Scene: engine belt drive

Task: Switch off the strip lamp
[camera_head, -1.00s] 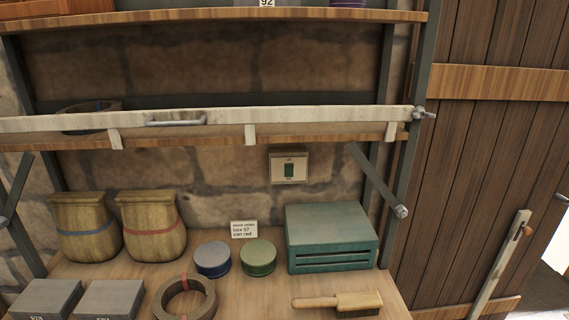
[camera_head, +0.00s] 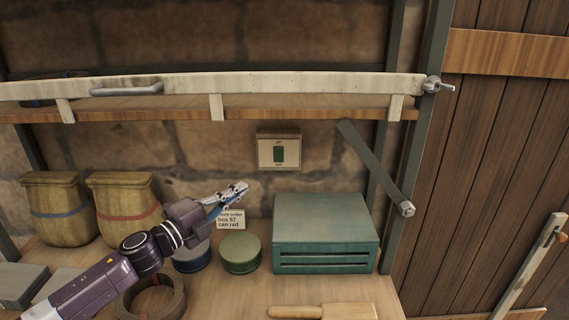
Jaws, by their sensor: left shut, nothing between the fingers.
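A small wall switch box (camera_head: 279,151) with a dark green rocker is fixed to the stone wall under the shelf, with small lettering above and below the rocker. My left gripper (camera_head: 240,187) is shut and empty, below and to the left of the switch box and apart from it. It is in front of the note card. My right gripper is not in view. No strip lamp can be made out for certain in this view.
A white rail (camera_head: 300,87) runs along the shelf above the switch. A teal slatted box (camera_head: 325,232), a green can (camera_head: 240,254), a blue can (camera_head: 192,258), a note card (camera_head: 231,221) and two sacks (camera_head: 124,207) stand on the bench. A diagonal brace (camera_head: 375,168) is right of the switch.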

